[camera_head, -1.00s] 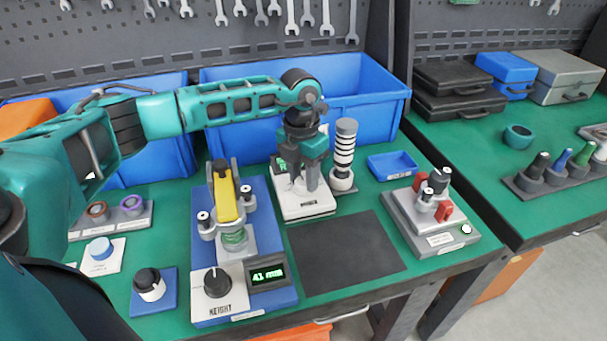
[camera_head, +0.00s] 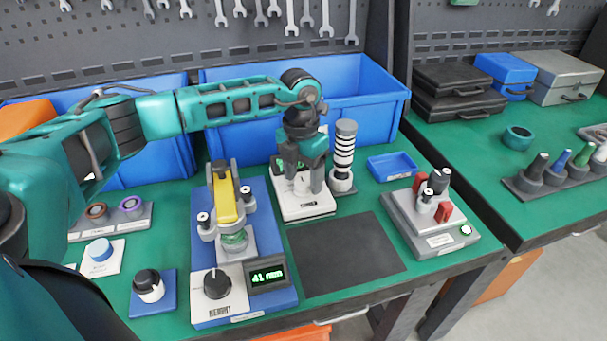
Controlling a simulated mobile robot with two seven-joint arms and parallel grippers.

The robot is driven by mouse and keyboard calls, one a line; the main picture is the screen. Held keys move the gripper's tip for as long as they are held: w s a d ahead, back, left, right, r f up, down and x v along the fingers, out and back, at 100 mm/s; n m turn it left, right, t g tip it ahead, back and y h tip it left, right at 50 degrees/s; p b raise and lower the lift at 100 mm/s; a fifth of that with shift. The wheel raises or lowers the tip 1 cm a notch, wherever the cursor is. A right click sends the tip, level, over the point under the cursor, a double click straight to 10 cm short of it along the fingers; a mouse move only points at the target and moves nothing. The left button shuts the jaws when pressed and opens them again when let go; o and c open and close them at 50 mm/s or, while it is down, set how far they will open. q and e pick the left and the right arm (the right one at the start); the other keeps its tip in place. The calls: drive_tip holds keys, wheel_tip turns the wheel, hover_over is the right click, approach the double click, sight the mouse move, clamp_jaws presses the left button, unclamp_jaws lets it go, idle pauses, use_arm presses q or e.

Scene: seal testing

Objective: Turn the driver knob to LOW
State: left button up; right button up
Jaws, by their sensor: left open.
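My left gripper (camera_head: 301,185) points down over the white-topped driver unit (camera_head: 308,206) at the back middle of the bench. Its two dark fingers are apart. A small pale knob (camera_head: 301,182) shows between the fingers; I cannot tell whether they touch it. The knob's marking is too small to read, and the gripper hides part of the unit. A different black knob (camera_head: 217,284), labelled HEIGHT, sits on the blue press fixture (camera_head: 262,304) beside a display (camera_head: 268,275) reading 41 mm. My right gripper is not in view.
A black-and-white ringed column (camera_head: 344,150) stands just right of the driver unit. Blue bins (camera_head: 360,90) stand behind. A dark mat (camera_head: 345,255) lies clear in front. A grey fixture with red parts (camera_head: 432,225) and a small blue tray (camera_head: 392,166) are to the right.

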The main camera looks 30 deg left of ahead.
sight(301, 179)
use_arm(q)
wheel_tip(301, 179, up, 13)
drive_tip(key=shift+a, duration=0.3)
drive_tip(key=shift+f+p, duration=0.15)
drive_tip(key=shift+p, duration=0.15)
idle(1.1)
